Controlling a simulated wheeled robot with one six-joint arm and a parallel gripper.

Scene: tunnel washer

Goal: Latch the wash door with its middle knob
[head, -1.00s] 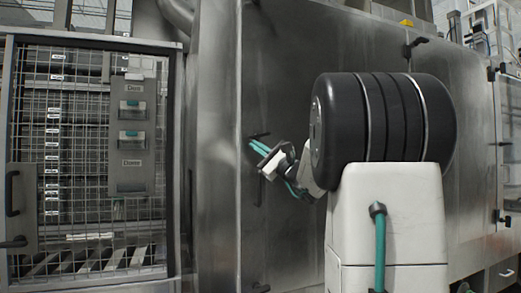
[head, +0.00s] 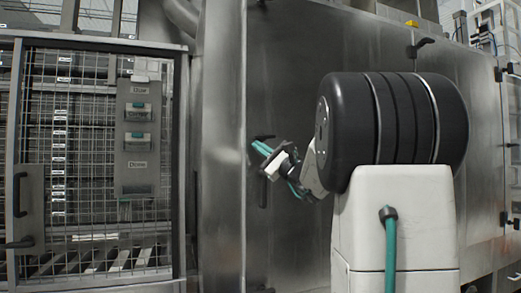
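The wash door (head: 290,90) is a large grey steel panel in the middle of the head view, and it looks flush with its frame. Its middle knob (head: 263,138) is a small dark handle near the door's left edge. My gripper (head: 266,162), with teal and white fingers, is at the knob, just below and beside its visible end. My gripper covers much of that spot. Whether it touches the knob, and whether its fingers are open or shut, I cannot tell. Another dark knob (head: 262,289) shows low on the same edge.
A wire-mesh gate (head: 90,110) with a grey control panel (head: 137,140) and a dark handle (head: 18,195) stands at left. More steel panels (head: 470,130) with dark handles continue at right. My own arm and body hide much of the door's right side.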

